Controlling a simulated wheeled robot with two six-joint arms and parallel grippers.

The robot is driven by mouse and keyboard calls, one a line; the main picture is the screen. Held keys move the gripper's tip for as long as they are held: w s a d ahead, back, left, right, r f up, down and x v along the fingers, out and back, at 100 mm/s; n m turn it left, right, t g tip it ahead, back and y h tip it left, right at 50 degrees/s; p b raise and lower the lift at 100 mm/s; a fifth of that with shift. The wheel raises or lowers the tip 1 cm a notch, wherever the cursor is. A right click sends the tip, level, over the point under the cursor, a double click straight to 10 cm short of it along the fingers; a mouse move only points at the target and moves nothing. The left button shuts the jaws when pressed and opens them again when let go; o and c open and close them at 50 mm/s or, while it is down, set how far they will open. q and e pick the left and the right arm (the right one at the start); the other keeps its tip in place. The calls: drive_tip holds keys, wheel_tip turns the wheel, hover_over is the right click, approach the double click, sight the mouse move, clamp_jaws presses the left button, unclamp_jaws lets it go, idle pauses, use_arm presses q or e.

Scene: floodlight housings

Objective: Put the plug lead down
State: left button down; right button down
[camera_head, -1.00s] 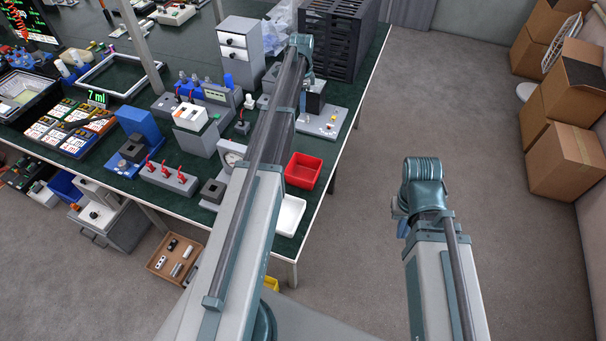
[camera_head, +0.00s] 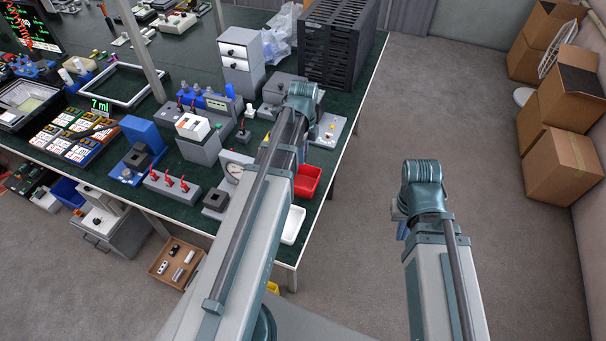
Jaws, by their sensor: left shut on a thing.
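I cannot make out the plug lead in the head view. My left arm reaches over the right part of the green-topped bench, and its raised elbow and upper link hide what lies beneath. My left gripper is hidden behind that arm. My right arm stands over the bare floor to the right of the bench, its gripper also hidden below the elbow.
The green bench (camera_head: 212,233) is crowded with test devices. A red tray (camera_head: 308,182) and a white tray (camera_head: 293,225) lie near its right edge. A black rack (camera_head: 338,45) stands behind. Cardboard boxes (camera_head: 563,165) stand on the floor at right.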

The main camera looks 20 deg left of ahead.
use_arm(q)
drive_tip(key=b, duration=1)
hover_over(303, 185)
drive_tip(key=shift+s+f, duration=0.1)
drive_tip(key=shift+f, duration=4.85)
drive_tip(key=shift+f, duration=0.1)
drive_tip(key=shift+f+b, duration=0.45)
drive_tip(key=shift+f, duration=0.1)
drive_tip(key=c, duration=0.8)
unclamp_jaws()
drive_tip(key=shift+r, duration=0.15)
wheel_tip(303, 185, up, 13)
drive_tip(key=p, duration=1.3)
drive_tip(key=s+d+n, duration=0.4)
drive_tip(key=d, duration=0.3)
drive_tip(key=s+d+n, duration=0.5)
drive_tip(key=d, duration=0.2)
drive_tip(key=s+d+n+y, duration=0.1)
drive_tip(key=s+d+n, duration=0.3)
drive_tip(key=d, duration=0.3)
drive_tip(key=shift+s+d+n, duration=0.25)
drive_tip(key=shift+s+n, duration=0.05)
drive_tip(key=shift+s, duration=0.05)
